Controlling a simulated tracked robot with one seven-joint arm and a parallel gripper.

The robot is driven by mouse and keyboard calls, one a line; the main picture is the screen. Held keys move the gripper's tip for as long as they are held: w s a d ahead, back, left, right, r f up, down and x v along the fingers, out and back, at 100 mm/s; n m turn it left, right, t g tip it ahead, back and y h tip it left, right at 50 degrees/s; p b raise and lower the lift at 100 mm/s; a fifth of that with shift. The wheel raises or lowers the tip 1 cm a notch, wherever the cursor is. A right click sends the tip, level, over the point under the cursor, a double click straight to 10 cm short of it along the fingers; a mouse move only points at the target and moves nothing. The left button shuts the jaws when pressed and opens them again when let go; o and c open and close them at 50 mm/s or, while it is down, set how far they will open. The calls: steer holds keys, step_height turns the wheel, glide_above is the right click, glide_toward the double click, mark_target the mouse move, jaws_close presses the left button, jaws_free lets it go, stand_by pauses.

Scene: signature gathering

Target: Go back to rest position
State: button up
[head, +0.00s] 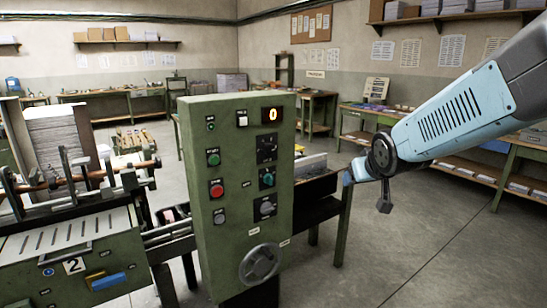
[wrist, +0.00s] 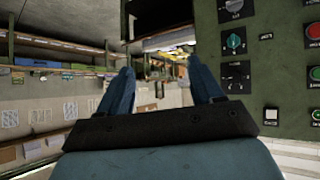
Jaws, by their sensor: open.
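My gripper (head: 349,175) is at the end of my light-blue arm, which reaches in from the upper right in the head view. It is in the air to the right of the green control panel (head: 203,250) and looks small there. In the wrist view, the two blue fingers of my gripper (wrist: 163,76) stand apart with nothing between them. The control panel, seen sideways, fills the right of that view (wrist: 290,90) beside the fingers. I cannot tell the exact gap between gripper and panel.
A green machine labelled 2 (head: 120,250) stands at the left. A table (head: 340,225) stands behind the panel. Workbenches (head: 520,160) line the walls. The floor at the lower right (head: 430,250) is clear.

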steer(key=s+r+m+g, duration=0.1)
steer(key=s+g, duration=0.1)
steer(key=s, duration=0.8)
steer(key=s+d+r+m+g, duration=0.1)
steer(key=s+r+g, duration=0.1)
steer(key=s, duration=0.8)
steer(key=shift+s+d+g, duration=0.2)
steer(key=shift+s+g, duration=0.1)
steer(key=shift+o, duration=0.2)
stand_by(0.4)
